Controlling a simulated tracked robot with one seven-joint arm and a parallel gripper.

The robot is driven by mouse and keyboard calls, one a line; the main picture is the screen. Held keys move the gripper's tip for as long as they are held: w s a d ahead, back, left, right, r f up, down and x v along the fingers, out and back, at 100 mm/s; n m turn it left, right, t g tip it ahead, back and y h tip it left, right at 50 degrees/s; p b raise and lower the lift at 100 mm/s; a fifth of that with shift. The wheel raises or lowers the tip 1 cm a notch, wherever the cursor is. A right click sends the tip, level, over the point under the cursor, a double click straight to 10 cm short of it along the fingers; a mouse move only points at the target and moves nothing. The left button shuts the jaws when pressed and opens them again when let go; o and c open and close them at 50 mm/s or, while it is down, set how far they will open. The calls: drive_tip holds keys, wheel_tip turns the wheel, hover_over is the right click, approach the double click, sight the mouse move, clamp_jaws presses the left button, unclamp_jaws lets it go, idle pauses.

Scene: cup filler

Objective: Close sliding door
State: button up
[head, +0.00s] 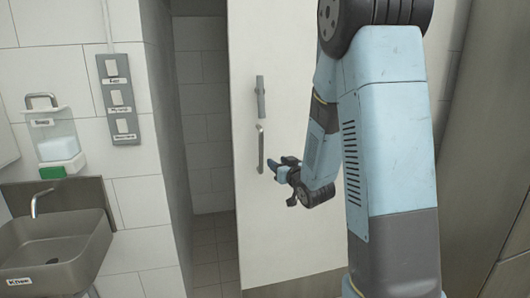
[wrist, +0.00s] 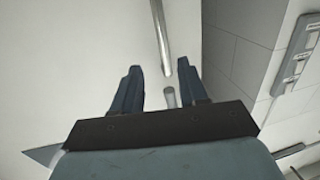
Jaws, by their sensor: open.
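The white sliding door (head: 285,225) stands partly open in the head view, with a gap between its left edge and the tiled wall. Near that edge it has an upper grey handle (head: 260,98) and a lower metal bar handle (head: 261,148). My gripper (head: 278,168) is open just right of the lower handle's bottom end. In the wrist view, the door (wrist: 75,50) fills the left, and a metal handle bar (wrist: 160,40) and a short metal piece (wrist: 170,97) appear between the open fingers (wrist: 162,85). I cannot tell whether the fingers reach around a handle.
The doorway (head: 205,130) opens onto a tiled space with a tiled floor. To its left are a switch panel (head: 118,98), a soap dispenser (head: 55,140) and a metal sink (head: 55,250). A grey-brown panel (head: 495,150) stands at the right.

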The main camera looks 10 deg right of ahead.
sight(262, 152)
drive_tip(key=w+a, duration=0.1)
drive_tip(key=w, duration=0.3)
drive_tip(key=w+a, duration=0.1)
drive_tip(key=w, duration=0.4)
drive_tip(key=w+a, duration=0.1)
drive_tip(key=w, duration=0.3)
drive_tip(key=shift+w+f, duration=0.2)
drive_tip(key=shift+w, duration=0.15)
clamp_jaws()
